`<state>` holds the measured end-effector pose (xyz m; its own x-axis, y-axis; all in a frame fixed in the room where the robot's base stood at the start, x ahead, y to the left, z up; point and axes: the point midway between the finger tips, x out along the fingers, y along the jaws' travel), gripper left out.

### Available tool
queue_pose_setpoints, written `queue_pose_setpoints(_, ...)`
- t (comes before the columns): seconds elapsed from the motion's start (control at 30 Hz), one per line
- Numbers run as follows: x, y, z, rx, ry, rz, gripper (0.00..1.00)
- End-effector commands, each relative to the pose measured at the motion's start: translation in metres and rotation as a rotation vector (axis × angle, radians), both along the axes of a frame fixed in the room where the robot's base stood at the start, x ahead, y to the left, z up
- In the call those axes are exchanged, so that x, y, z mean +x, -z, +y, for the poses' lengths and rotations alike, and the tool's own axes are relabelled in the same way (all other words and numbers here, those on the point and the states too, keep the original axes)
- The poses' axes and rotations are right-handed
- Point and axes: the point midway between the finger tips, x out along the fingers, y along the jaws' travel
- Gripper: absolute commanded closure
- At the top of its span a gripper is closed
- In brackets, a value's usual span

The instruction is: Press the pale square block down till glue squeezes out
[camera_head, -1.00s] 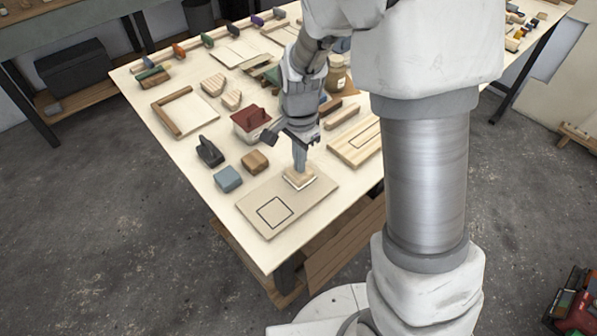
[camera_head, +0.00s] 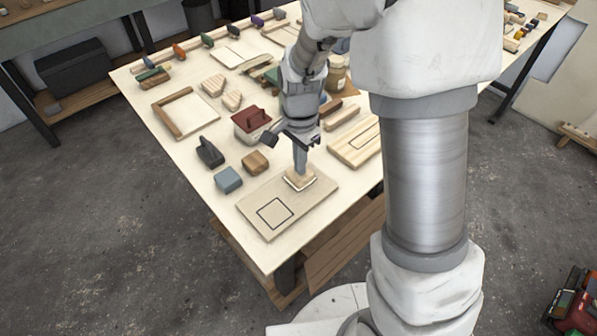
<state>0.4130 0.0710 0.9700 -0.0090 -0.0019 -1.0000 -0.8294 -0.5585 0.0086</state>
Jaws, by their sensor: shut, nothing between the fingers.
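The pale square block (camera_head: 294,183) sits on the right part of a flat tan board (camera_head: 259,201) near the front corner of the table. A whitish rim shows around the block's lower edge; whether it is squeezed-out glue is too small to tell. My gripper (camera_head: 300,172) points down with its fingers shut and empty. Its fingertips are at the top of the block, and appear to touch it. The fingers hide part of the block's top.
A dark square outline (camera_head: 275,212) marks the board's left part. A striped board (camera_head: 357,146) lies to the right.

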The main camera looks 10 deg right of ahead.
Motion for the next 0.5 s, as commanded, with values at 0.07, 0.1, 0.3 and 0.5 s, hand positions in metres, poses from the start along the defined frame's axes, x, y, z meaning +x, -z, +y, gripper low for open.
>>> queue_pose_setpoints(0.07, 0.001, -0.009, 0.0, 0.0, 0.0, -0.002, 1.0)
queue_pose_setpoints(0.1, 0.001, -0.013, 0.0, 0.001, 0.0, -0.003, 1.0)
queue_pose_setpoints(0.3, 0.002, -0.028, 0.0, 0.001, 0.0, -0.007, 1.0)
queue_pose_setpoints(0.5, 0.002, -0.043, 0.0, 0.001, 0.0, -0.007, 1.0)
